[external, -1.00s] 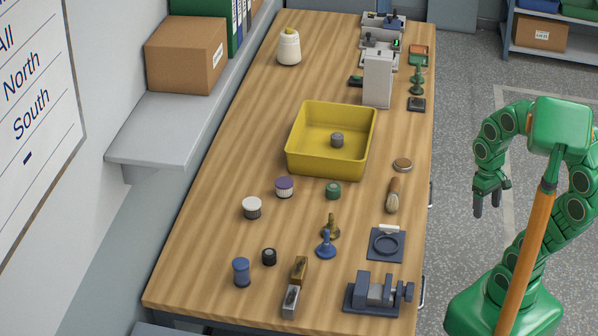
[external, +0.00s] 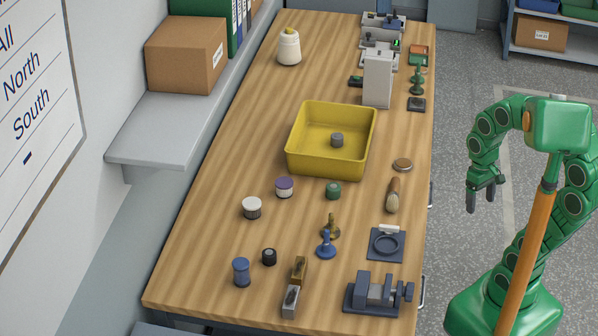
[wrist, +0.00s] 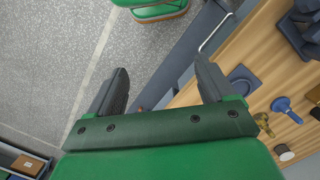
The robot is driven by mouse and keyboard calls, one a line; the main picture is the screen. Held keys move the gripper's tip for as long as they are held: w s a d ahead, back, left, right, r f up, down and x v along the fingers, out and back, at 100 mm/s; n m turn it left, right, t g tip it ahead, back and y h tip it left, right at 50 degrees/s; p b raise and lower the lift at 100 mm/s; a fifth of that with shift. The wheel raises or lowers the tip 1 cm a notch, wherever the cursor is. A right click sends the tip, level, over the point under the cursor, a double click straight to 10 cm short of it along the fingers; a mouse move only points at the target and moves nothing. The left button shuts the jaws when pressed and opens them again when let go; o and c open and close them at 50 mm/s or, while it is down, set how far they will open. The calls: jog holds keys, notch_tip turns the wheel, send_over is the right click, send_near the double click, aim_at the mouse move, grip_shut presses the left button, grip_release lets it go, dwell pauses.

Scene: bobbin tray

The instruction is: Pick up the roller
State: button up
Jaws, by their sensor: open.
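No single thing is clearly the roller; several small cylinders could be it. A grey cylinder (external: 337,140) stands inside the yellow tray (external: 300,155). A green one (external: 333,190) stands in front of the tray, a black one (external: 269,257) nearer the front, and a blue spool-like one (external: 241,272) at the front left. My gripper (external: 481,206) hangs off the bench's right side, pointing down, apart from all of them. In the wrist view, its fingers (wrist: 161,64) are spread with nothing between them.
A grey block (external: 377,80) rises behind the tray.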

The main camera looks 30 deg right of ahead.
jog(key=w+a+r, duration=0.1)
jog(key=w+a, duration=0.1)
jog(key=w, duration=1.1)
jog(key=t, duration=0.2)
send_over(333, 186)
jog(key=f, duration=1.1)
jog(key=shift+s+d+f, duration=0.25)
jog(key=shift+s+d, duration=0.1)
jog(key=shift+d, duration=0.05)
jog(key=shift+w+a+f, duration=0.3)
jog(key=shift+a+f, duration=0.1)
jog(key=shift+f, duration=3.75)
jog(key=shift+c, duration=0.5)
